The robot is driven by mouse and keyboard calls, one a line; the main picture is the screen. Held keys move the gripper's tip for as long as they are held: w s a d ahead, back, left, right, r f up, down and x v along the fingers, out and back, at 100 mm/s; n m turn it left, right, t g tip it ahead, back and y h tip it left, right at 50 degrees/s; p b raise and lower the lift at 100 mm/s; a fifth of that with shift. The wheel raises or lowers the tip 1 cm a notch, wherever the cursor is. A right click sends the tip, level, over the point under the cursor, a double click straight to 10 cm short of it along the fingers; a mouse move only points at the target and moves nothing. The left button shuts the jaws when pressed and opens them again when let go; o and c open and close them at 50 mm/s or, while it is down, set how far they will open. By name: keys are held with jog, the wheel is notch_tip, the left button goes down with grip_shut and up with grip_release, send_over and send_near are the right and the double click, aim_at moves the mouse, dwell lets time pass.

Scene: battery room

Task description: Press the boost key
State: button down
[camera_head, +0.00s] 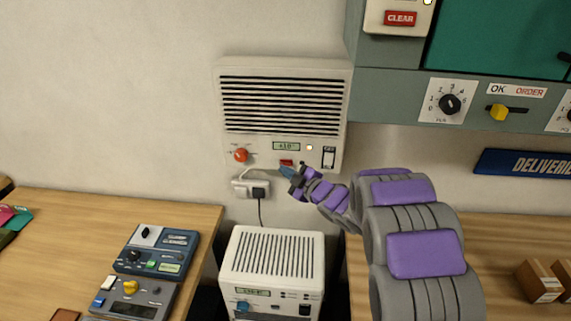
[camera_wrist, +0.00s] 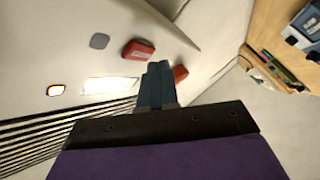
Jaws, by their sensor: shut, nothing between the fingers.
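A white wall unit (camera_head: 233,150) with black vent slots hangs on the wall in the head view. A small red key (camera_head: 287,162) sits below its display (camera_head: 287,146); it also shows in the wrist view (camera_wrist: 138,50), with light lettering too small to read. I cannot confirm that it says boost. My gripper (camera_head: 288,172) is shut and empty, just below the key in the head view. In the wrist view its fingertips (camera_wrist: 158,66) appear beside the key, between it and a red-orange knob (camera_wrist: 180,73) that they partly cover. Contact cannot be told.
A plug (camera_head: 258,191) with a cable is below the wall unit. A white vented box (camera_head: 270,262) stands under it. Left on a wooden table are dark control devices (camera_head: 155,252). A grey-green cabinet (camera_head: 390,97) juts out at right.

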jog(key=shift+w, duration=0.1)
dwell(0.7)
jog(key=shift+w+d+r+p, duration=0.1)
jog(key=shift+w+p, duration=0.2)
jog(key=shift+w, duration=0.35)
dwell(0.9)
jog(key=shift+s, duration=0.8)
jog(key=shift+s, duration=0.15)
